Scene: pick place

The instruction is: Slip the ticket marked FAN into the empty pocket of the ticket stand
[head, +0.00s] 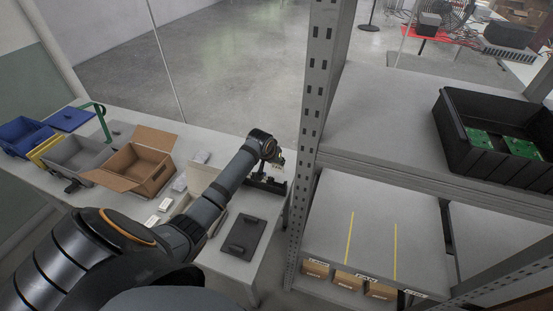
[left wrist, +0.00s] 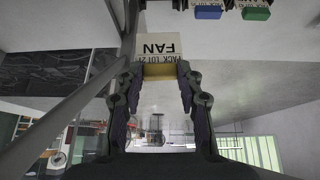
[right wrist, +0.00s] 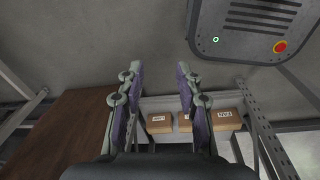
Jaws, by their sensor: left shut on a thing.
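The ticket marked FAN (left wrist: 158,50) is pale with a yellowish lower part and appears upside down in the left wrist view. My left gripper (left wrist: 158,72) is shut on its yellowish end; it also shows in the head view (head: 276,162), above the dark ticket stand (head: 266,185) on the table. At the top edge of the left wrist view, a blue piece (left wrist: 208,13) and a green piece (left wrist: 256,14) show with pale labels, cut off by the frame. The stand's empty pocket cannot be made out. My right gripper (right wrist: 160,75) is open and empty.
A dark plate (head: 243,236), white cards (head: 165,204) and an open cardboard box (head: 153,158) lie on the table. A metal rack post (head: 318,80) stands right of the stand. Shelves beside it hold small labelled boxes (head: 349,281) and a black crate (head: 467,159).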

